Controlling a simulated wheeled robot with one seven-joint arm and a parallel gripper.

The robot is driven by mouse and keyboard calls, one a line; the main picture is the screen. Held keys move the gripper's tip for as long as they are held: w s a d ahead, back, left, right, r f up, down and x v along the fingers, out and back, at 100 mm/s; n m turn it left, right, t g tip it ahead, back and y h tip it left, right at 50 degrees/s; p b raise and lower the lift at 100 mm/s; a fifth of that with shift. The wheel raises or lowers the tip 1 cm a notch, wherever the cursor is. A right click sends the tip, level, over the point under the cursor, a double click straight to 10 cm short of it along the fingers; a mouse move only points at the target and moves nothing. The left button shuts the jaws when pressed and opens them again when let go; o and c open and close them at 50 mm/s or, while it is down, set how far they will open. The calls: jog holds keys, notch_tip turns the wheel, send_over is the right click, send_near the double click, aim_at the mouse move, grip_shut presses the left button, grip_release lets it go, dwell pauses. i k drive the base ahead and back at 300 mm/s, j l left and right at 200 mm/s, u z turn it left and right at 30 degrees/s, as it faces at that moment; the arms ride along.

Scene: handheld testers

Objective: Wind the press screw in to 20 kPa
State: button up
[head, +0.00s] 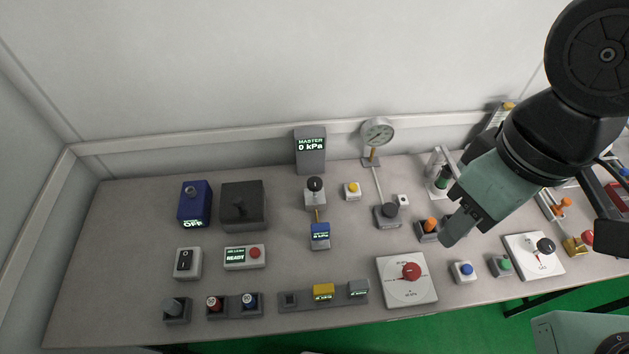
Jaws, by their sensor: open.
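A white square plate (393,294) lies near the front edge of the bench, right of centre. A red knob (411,271) sits on it, with small kPa markings around it; it looks like the press screw, though no name is readable. The master display (310,143) at the back reads 0 kPa. A round dial gauge (377,132) stands right of it; its needle is too small to read. My gripper (456,228) hangs on the right, above and behind the red knob, apart from it. It is open and seems empty; its far side is hidden.
A grey block with a black knob (387,214) and an orange-topped part (431,224) stand behind the plate. Blue (465,269) and green (502,263) buttons and a black-knobbed plate (545,263) are to its right. Small testers (323,290) stand to its left.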

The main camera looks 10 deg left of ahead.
aim_at(314, 183)
jog(key=l+u, duration=0.2)
jog(key=u, duration=0.15)
jog(key=l+u, duration=0.2)
jog(key=u, duration=0.15)
jog(key=k+l+u, duration=0.1)
jog(key=u, duration=0.3)
